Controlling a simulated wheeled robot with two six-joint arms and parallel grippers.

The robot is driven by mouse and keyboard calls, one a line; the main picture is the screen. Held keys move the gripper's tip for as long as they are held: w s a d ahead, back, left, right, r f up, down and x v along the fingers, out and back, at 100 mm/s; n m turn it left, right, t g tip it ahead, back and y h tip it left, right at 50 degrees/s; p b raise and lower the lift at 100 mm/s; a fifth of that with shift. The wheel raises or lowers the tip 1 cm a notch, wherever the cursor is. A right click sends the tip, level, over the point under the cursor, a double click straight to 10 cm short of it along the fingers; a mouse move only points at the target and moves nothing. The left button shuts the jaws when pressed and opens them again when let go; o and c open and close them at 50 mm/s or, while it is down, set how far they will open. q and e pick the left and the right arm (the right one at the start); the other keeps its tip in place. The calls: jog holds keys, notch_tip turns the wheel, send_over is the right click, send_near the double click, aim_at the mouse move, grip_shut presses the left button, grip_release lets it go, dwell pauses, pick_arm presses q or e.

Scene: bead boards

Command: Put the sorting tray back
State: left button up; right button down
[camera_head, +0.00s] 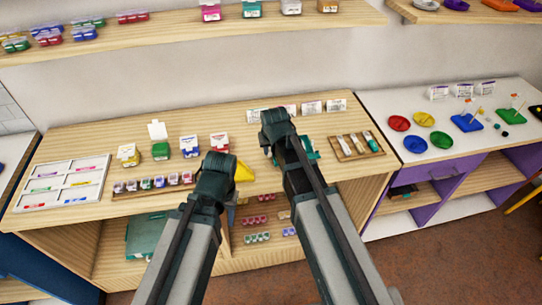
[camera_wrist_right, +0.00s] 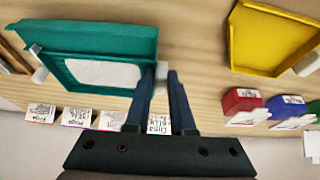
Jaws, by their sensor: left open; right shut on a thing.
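A teal tray with raised walls and a pale panel inside shows in the right wrist view (camera_wrist_right: 75,47). It has a small white knob at each end. In the head view a small part of the teal tray (camera_head: 313,154) shows beside my right gripper (camera_head: 278,135), whose arm hides much of it. My right gripper, also in the right wrist view (camera_wrist_right: 167,75), is shut on the tray's near white knob. My left gripper (camera_head: 222,168) is open over the bench front, close to a yellow tray (camera_head: 244,173) that it partly hides. The left fingertips are hard to see.
The yellow tray also shows in the right wrist view (camera_wrist_right: 262,40). Labelled boxes (camera_head: 190,145) stand behind, with name cards (camera_head: 312,107) at the bench's back. A wooden tray of tools (camera_head: 355,146) lies to the right, a white divided tray (camera_head: 62,182) at far left.

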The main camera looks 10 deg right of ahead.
pick_arm(q)
jog(key=shift+d+f+b, duration=0.15)
jog(key=shift+f+b, duration=0.45)
jog(key=shift+f, duration=0.45)
pick_arm(e)
jog(key=shift+f, duration=1.1)
pick_arm(q)
jog(key=shift+f, duration=0.1)
pick_arm(e)
jog(key=shift+f, duration=0.1)
jog(key=shift+f, duration=0.15)
jog(key=c, duration=0.8)
grip_release()
jog(key=shift+o, duration=0.2)
jog(key=shift+r, duration=0.3)
